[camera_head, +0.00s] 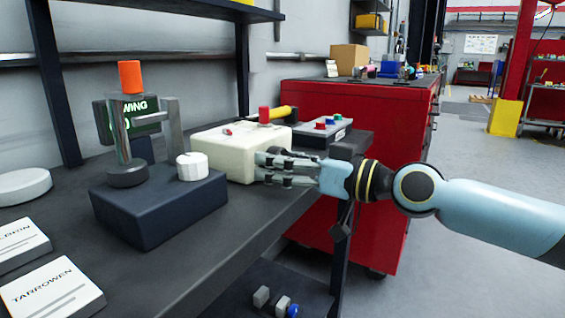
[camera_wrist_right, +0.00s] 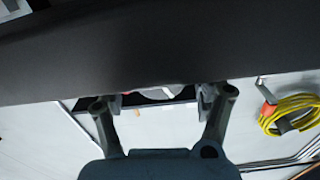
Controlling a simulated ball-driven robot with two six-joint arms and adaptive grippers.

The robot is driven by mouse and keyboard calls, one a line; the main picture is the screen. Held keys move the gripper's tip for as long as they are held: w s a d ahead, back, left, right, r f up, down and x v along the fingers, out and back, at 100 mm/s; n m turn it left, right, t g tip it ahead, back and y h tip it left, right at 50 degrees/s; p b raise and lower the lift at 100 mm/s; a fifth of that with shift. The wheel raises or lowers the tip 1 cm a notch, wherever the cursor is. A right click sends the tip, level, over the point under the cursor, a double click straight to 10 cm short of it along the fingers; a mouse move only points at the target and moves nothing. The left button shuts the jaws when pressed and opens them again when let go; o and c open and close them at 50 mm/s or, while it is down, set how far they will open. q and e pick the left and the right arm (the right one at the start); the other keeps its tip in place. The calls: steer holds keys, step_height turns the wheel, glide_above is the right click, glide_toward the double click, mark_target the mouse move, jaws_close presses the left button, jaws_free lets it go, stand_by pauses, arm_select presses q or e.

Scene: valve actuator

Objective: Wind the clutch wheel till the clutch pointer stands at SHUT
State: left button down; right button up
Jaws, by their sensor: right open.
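My right gripper (camera_head: 264,170) reaches in from the right at the front right of the bench, beside a cream box (camera_head: 222,147). Its fingers look open, with nothing seen between them; they overlap the box's right end, and I cannot tell whether they touch it. In the right wrist view, the gripper's two fingers (camera_wrist_right: 160,102) are spread below the dark bench edge. A dark blue block (camera_head: 160,210) carries a white ribbed knob (camera_head: 192,166) and a grey post with an orange cap (camera_head: 130,76). I cannot tell which part is the clutch wheel. No clutch pointer or SHUT mark is readable. My left gripper is out of view.
The dark bench (camera_head: 262,217) also holds a small panel with coloured buttons (camera_head: 325,127), a white disc (camera_head: 22,186) and a label block reading TARROWEN (camera_head: 52,290). A red cabinet (camera_head: 365,120) stands behind my right arm.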

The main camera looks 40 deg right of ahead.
steer(key=c, duration=1.2)
steer(key=shift+o, duration=0.2)
steer(key=m, duration=0.5)
steer(key=o, duration=1.2)
steer(key=shift+c, duration=0.2)
